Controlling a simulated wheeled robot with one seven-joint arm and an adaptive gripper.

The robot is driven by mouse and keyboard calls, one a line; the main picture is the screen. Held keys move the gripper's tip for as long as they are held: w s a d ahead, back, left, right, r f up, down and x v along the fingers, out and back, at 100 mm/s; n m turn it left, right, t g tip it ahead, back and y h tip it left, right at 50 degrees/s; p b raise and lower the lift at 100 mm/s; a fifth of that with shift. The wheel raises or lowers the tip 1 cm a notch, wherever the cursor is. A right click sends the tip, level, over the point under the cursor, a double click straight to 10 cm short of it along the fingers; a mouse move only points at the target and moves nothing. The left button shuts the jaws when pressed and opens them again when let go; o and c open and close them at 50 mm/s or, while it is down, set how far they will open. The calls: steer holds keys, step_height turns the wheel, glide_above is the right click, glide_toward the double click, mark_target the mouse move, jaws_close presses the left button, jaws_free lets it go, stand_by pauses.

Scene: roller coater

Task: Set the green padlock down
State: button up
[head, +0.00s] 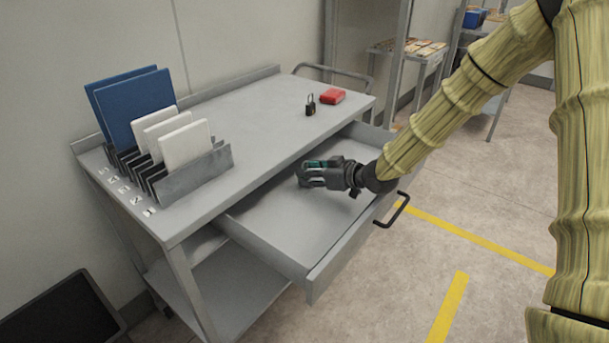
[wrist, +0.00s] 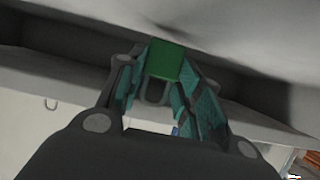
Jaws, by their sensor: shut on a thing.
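My gripper (head: 315,173) reaches into the open drawer (head: 290,235) of the grey workbench, near its back part. In the wrist view my gripper (wrist: 165,85) is shut on the green padlock (wrist: 165,60), which sits between the teal finger pads. In the head view the padlock is mostly hidden by the fingers. I cannot tell whether the padlock touches the drawer floor.
A rack (head: 190,172) with blue and white panels stands at the left. The drawer handle (head: 393,211) sticks out. The drawer floor is otherwise clear.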

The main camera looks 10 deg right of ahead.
steer(key=shift+x, duration=1.05)
steer(key=shift+d+f, duration=0.1)
steer(key=shift+f, duration=0.1)
steer(key=shift+s+f, duration=0.1)
steer(key=o, duration=1.1)
steer(key=shift+v, duration=3.8)
